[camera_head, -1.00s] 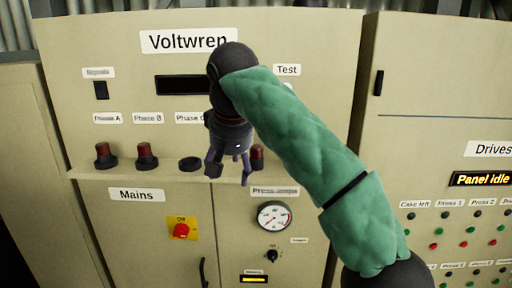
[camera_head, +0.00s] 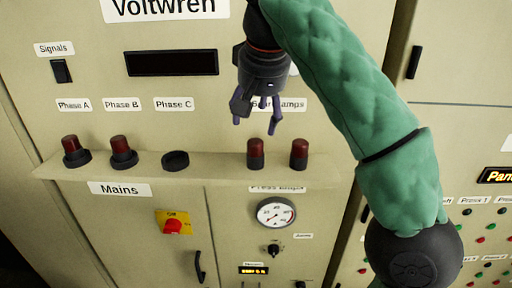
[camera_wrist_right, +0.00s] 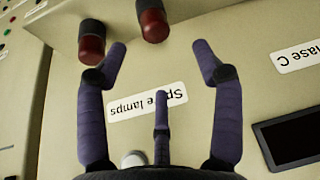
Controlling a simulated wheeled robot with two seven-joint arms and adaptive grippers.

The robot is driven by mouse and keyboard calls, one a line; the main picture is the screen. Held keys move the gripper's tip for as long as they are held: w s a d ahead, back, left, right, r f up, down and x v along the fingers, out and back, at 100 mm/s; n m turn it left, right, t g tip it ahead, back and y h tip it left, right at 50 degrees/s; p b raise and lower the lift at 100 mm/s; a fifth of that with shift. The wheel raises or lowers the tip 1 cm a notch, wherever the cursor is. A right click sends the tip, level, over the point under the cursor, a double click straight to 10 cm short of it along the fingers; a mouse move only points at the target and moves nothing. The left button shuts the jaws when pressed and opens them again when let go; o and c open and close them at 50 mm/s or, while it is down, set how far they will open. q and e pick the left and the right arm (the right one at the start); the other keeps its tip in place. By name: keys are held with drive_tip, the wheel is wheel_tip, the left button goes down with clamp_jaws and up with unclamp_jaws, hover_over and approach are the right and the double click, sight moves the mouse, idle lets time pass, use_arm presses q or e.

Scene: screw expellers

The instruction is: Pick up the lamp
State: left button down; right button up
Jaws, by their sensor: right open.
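Two spare lamps with red caps and black bases stand upright on the ledge, the left spare lamp (camera_head: 255,153) and the right spare lamp (camera_head: 299,153). In the wrist view, which is upside down, the left one (camera_wrist_right: 153,22) is near the top centre and the right one (camera_wrist_right: 92,47) is by the left fingertip. My right gripper (camera_head: 256,118) is open and empty, just above the left spare lamp in the head view. In the wrist view its three fingers (camera_wrist_right: 158,66) are spread, with the spare lamps label (camera_wrist_right: 146,101) behind them. My left gripper is not in view.
The Phase A lamp (camera_head: 75,152) and Phase B lamp (camera_head: 123,153) stand left on the ledge (camera_head: 215,171). An empty black socket (camera_head: 175,160) sits below the Phase C label (camera_head: 174,104). A red switch (camera_head: 173,225) and gauge (camera_head: 276,213) are below.

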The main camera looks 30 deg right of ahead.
sight(255, 141)
wheel_tip(255, 141, down, 3)
drive_tip(key=shift+a, duration=0.15)
drive_tip(key=shift+w+d+f, duration=0.2)
drive_tip(key=shift+w+f, duration=0.25)
drive_tip(key=shift+f, duration=0.05)
drive_tip(key=x, duration=0.4)
drive_tip(key=shift+d+f, duration=0.25)
drive_tip(key=shift+w+f, duration=0.15)
drive_tip(key=shift+w, duration=0.1)
drive_tip(key=c, duration=1.1)
